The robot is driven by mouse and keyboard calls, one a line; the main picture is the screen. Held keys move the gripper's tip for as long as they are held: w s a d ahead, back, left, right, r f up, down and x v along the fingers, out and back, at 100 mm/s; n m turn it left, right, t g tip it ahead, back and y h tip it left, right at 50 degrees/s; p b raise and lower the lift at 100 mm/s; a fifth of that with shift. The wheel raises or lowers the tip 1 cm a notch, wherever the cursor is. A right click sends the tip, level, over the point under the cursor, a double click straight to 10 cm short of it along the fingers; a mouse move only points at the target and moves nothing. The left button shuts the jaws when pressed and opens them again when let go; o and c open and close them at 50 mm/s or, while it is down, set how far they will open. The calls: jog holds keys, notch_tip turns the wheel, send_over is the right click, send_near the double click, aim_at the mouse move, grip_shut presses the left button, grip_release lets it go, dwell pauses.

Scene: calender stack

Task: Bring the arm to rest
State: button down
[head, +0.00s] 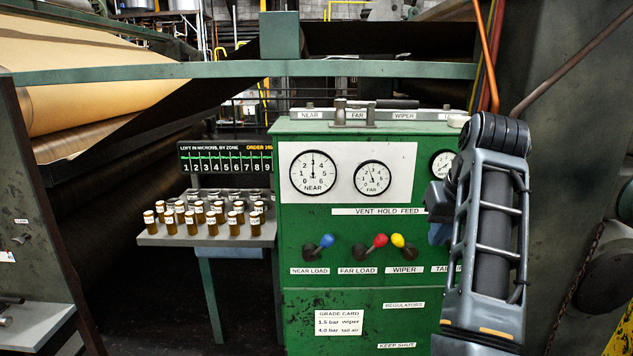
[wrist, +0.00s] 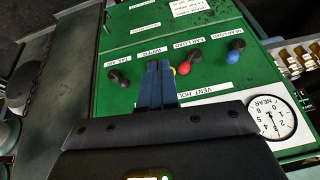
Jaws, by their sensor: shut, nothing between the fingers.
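My arm (head: 490,220) stands upright at the right in the head view, in front of the right part of a green control panel (head: 345,280). My gripper (wrist: 157,85) shows in the wrist view with its two blue-grey fingers together and nothing between them. The fingertips point towards the panel face, which appears turned around in that view. They overlap part of the yellow lever (head: 398,241). I cannot tell whether they touch the panel. The red lever (wrist: 185,68) and blue lever (wrist: 234,54) show to the right of the fingers. A dark lever (wrist: 118,78) is to their left.
Gauges marked NEAR (head: 313,173) and FAR (head: 372,178) sit on the panel; a third (head: 442,163) is partly hidden by my arm. A shelf (head: 205,239) with several small labelled jars stands left. A dark machine frame (head: 575,130) rises close on the right.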

jog(key=s+d+f+t+h, duration=0.1)
jog(key=s+d+f+h, duration=0.2)
jog(key=f, duration=0.5)
jog(key=s+d+f+t, duration=0.1)
jog(key=s+d+f, duration=0.35)
jog(key=f, duration=0.35)
jog(key=s+d+f+n+t, duration=0.1)
jog(key=s+f+t, duration=0.1)
jog(key=s+f, duration=0.35)
jog(key=s+d+f+n+t, duration=0.1)
jog(key=s+f, duration=0.2)
jog(key=s, duration=0.6)
jog(key=s+a+t+y, duration=0.1)
jog(key=s+a+t, duration=0.3)
jog(key=s, duration=1.3)
jog(key=s+a+r, duration=0.3)
jog(key=s+r, duration=0.3)
jog(key=s, duration=0.1)
jog(key=s+a+r+m+y, duration=0.1)
jog(key=s+a+r, duration=0.2)
jog(key=s+r, duration=0.3)
jog(key=shift+s+r+m+t, duration=0.3)
jog(key=shift+s+t, duration=0.1)
jog(key=shift+s, duration=0.55)
